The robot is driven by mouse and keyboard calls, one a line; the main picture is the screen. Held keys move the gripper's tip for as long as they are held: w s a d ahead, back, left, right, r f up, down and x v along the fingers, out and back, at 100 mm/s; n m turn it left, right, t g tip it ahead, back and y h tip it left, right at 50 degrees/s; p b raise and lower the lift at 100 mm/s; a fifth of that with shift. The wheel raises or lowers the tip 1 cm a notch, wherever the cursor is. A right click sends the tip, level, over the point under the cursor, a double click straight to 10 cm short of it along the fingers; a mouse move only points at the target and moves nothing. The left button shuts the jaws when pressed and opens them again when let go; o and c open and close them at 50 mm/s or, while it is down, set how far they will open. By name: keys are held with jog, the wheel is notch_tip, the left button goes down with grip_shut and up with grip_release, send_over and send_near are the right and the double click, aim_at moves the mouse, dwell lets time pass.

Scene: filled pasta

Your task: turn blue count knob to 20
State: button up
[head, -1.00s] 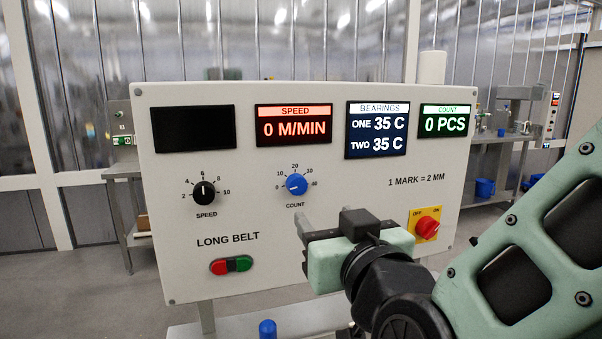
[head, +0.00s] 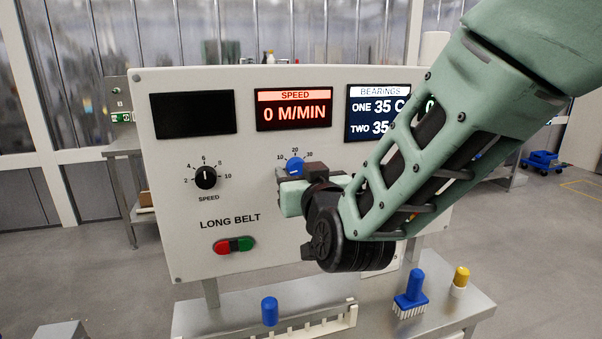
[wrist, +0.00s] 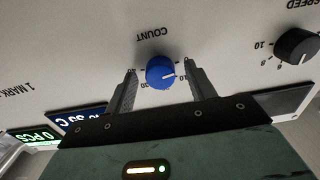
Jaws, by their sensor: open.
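The blue count knob (head: 295,166) is on the white panel, its lower part hidden by my gripper (head: 284,173) in the head view. In the wrist view, which is upside down, the knob (wrist: 160,70) sits between the two fingers of my open gripper (wrist: 158,68), with gaps on both sides. Its white mark points right there, the low side of the scale; the exact value is hard to read. The count display (wrist: 36,136) reads 0 PCS in the wrist view; in the head view my arm hides most of it.
The black speed knob (head: 206,177) and the red and green buttons (head: 234,245) are left of my gripper on the panel. A steel table (head: 380,320) below holds a blue brush (head: 411,292), a yellow-topped item (head: 460,280) and a white rack (head: 320,322).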

jog(key=c, duration=1)
jog(key=shift+f+b, duration=0.1)
jog(key=shift+b, duration=0.3)
jog(key=m+b, duration=1.5)
jog(key=b, duration=0.3)
jog(key=shift+m, duration=0.3)
jog(key=m+b, duration=0.3)
jog(key=m, duration=0.1)
jog(key=shift+b, duration=0.35)
jog(key=shift+r, duration=0.2)
